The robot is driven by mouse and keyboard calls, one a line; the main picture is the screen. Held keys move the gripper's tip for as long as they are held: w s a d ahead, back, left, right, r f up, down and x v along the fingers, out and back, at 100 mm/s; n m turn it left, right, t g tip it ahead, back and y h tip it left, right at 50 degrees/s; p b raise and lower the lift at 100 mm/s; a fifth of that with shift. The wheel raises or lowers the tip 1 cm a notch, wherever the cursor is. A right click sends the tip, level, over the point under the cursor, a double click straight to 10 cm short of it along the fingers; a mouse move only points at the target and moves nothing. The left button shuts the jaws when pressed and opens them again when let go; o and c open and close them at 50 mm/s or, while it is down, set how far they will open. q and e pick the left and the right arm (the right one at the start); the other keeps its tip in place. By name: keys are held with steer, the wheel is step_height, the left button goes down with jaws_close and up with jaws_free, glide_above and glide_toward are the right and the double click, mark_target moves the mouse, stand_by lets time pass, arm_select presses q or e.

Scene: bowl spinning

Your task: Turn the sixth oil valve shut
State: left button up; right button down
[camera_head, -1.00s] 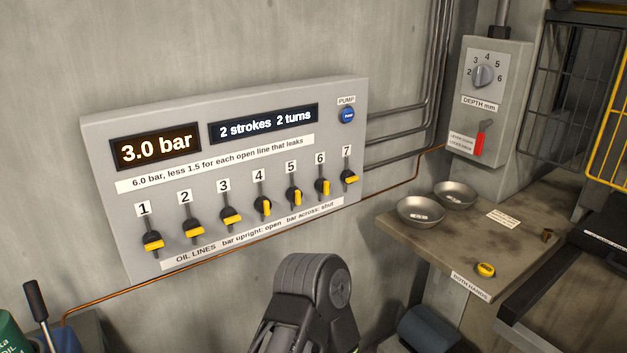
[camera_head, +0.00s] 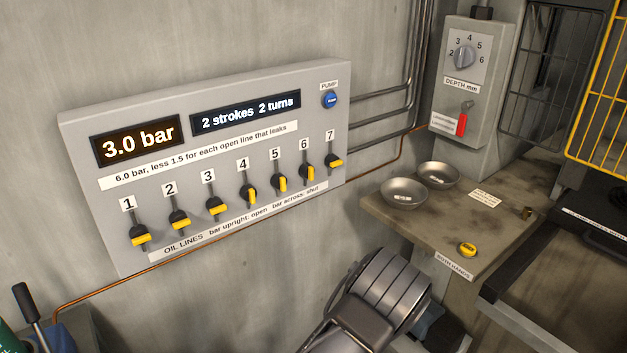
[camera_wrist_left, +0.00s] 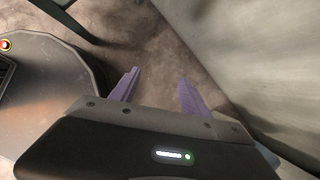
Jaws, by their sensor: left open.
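The sixth oil valve (camera_head: 306,174) is under the label 6 on the grey wall panel (camera_head: 80,125) in the head view. Its yellow bar stands upright, which the panel marks as open. The bars of valves 4 (camera_head: 250,195) and 5 (camera_head: 282,184) also look upright. Those of valves 1 (camera_head: 141,239), 2, 3 and 7 (camera_head: 334,163) lie across. The pressure display (camera_head: 139,142) reads 3.0 bar. My left gripper (camera_wrist_left: 158,84) shows in the left wrist view with its two purple fingers apart and nothing between them, away from the valves. My right gripper is not seen.
A shelf (camera_head: 410,225) right of the panel holds two metal bowls (camera_head: 404,193) and a yellow button (camera_head: 467,249). A depth box (camera_head: 487,95) with a dial and red lever is above it. The blue pump button (camera_head: 330,100) is at the panel's upper right. An arm link of mine is below the panel.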

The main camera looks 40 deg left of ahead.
arm_select(q)
steer(key=w+a+r+m+t+y, duration=0.1)
steer(key=w+a+r+m+y, duration=0.3)
steer(key=w+a+r, duration=0.5)
steer(key=m+t+y+p, duration=0.2)
steer(key=m+t+y, duration=0.4)
steer(key=m+y, duration=0.15)
glide_toward(312, 176)
steer(key=a, duration=0.1)
steer(key=shift+w+a+f+n+y, duration=0.1)
steer(key=shift+w+f+n+y, duration=0.15)
steer(key=shift+n+y, duration=0.2)
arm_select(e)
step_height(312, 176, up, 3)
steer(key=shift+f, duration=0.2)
arm_select(q)
steer(key=shift+p+x, duration=0.6)
steer(key=shift+x, duration=3.35)
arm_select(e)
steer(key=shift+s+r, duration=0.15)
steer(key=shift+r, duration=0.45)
arm_select(q)
jaws_close()
